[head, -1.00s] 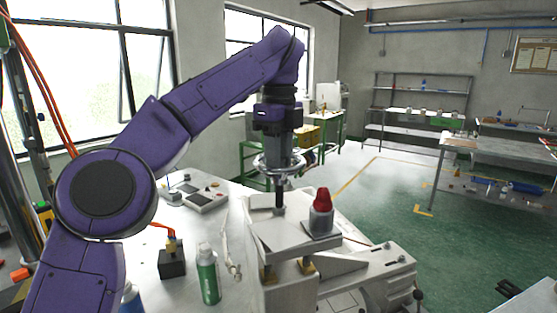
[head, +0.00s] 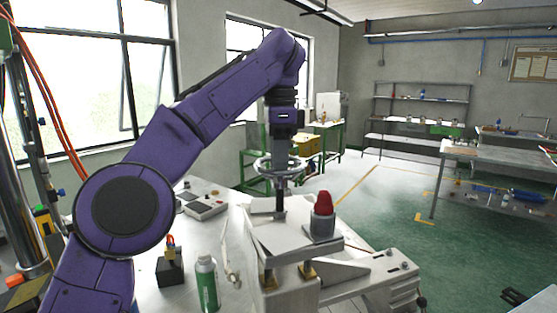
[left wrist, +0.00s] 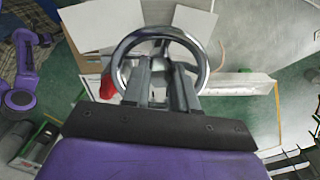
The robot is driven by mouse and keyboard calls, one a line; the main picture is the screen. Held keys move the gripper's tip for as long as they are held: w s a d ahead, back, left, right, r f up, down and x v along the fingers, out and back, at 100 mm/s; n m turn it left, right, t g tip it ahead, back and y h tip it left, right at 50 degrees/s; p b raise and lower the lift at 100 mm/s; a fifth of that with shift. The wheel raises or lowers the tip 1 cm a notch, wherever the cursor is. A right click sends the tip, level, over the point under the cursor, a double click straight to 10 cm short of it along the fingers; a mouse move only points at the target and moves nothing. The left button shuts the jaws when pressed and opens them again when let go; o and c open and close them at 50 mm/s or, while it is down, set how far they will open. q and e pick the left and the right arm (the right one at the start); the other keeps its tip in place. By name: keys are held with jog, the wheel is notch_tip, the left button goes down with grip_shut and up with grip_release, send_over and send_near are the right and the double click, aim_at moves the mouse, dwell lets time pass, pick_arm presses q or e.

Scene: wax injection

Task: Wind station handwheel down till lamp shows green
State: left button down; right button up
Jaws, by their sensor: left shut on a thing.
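The station handwheel (head: 262,168) is a chrome ring on an upright dark spindle (head: 280,198) above the grey wax station (head: 290,238). My left gripper (head: 283,163) points straight down at the wheel. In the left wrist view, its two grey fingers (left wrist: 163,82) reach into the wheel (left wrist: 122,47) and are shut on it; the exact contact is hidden. The lamp (head: 324,203) beside the spindle has a red dome on a grey base, and its red also shows in the left wrist view (left wrist: 107,88). My right gripper is not in view.
A green-and-white bottle (head: 207,284) and a dark block with an orange-topped fitting (head: 170,268) stand on the bench left of the station. A grey control box (head: 206,209) lies behind them. Open floor (head: 390,225) lies to the right.

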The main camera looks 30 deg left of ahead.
pick_arm(q)
jog(key=shift+r+n, duration=0.2)
jog(key=shift+n, duration=0.2)
jog(key=c, duration=1.1)
grip_release()
jog(key=shift+o, duration=1.1)
jog(key=shift+f, duration=0.1)
